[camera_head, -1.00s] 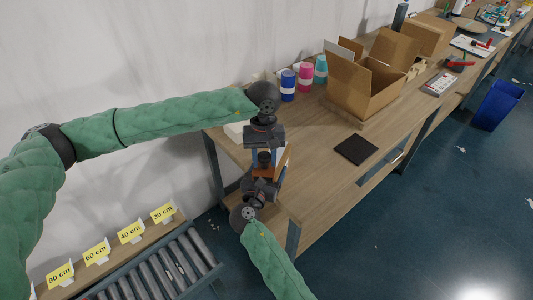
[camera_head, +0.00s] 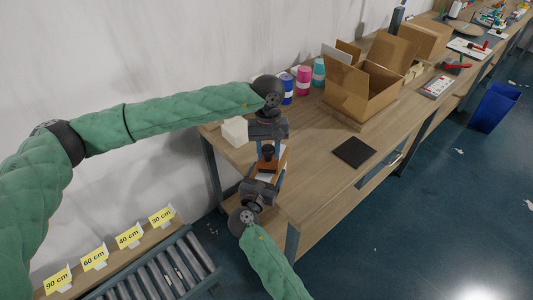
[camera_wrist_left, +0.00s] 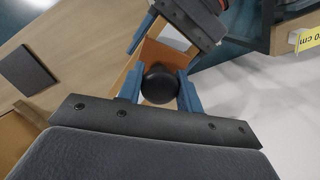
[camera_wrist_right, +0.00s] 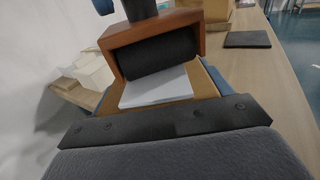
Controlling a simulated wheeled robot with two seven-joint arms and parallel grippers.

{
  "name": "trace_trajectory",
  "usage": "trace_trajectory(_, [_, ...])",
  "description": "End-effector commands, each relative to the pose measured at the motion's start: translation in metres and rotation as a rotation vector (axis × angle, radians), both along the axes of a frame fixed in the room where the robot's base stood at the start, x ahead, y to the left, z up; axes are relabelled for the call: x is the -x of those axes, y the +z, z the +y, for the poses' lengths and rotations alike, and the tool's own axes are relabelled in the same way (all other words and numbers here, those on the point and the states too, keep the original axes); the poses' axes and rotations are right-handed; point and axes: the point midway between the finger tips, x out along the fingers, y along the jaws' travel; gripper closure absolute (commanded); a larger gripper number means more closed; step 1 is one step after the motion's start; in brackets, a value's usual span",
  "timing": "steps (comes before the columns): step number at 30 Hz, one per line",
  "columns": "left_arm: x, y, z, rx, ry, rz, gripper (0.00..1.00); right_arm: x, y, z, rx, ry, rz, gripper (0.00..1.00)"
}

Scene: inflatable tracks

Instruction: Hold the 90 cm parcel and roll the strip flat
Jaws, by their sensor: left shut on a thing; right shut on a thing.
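My left gripper (camera_head: 268,145) is shut on the black knob (camera_wrist_left: 159,84) of a roller. The roller has an orange-brown frame (camera_wrist_right: 124,62) and a black drum (camera_wrist_right: 160,54). My right gripper (camera_head: 262,182) is shut on a small brown parcel (camera_wrist_right: 207,84), held in the air by the table's near left end. A white strip (camera_wrist_right: 157,88) lies on the parcel's top. In the right wrist view the drum is over the strip's far part; I cannot tell whether they touch. The 90 cm sign (camera_head: 57,281) stands at lower left.
The wooden table (camera_head: 310,190) carries an open carton (camera_head: 360,95), a dark pad (camera_head: 354,151), several coloured cups (camera_head: 303,80) and white boxes (camera_head: 235,131). A roller conveyor (camera_head: 165,270) lies below the signs. A blue bin (camera_head: 494,107) stands on the floor at right.

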Motion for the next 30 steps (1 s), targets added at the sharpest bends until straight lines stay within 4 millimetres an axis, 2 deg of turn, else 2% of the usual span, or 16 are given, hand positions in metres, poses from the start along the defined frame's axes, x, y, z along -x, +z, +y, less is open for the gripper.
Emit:
trace_trajectory(10, [-0.023,-0.002,-0.011,0.0,0.001,-0.001,0.83,0.0,0.0,0.0,0.0,0.0,0.0,0.73])
trace_trajectory(20, [-0.033,-0.003,-0.015,-0.001,0.0,-0.001,0.83,0.0,0.0,0.0,0.0,0.0,0.0,0.73])
trace_trajectory(30, [-0.055,-0.002,-0.025,-0.002,0.001,0.0,0.83,0.0,0.0,0.0,0.0,0.0,0.0,0.73])
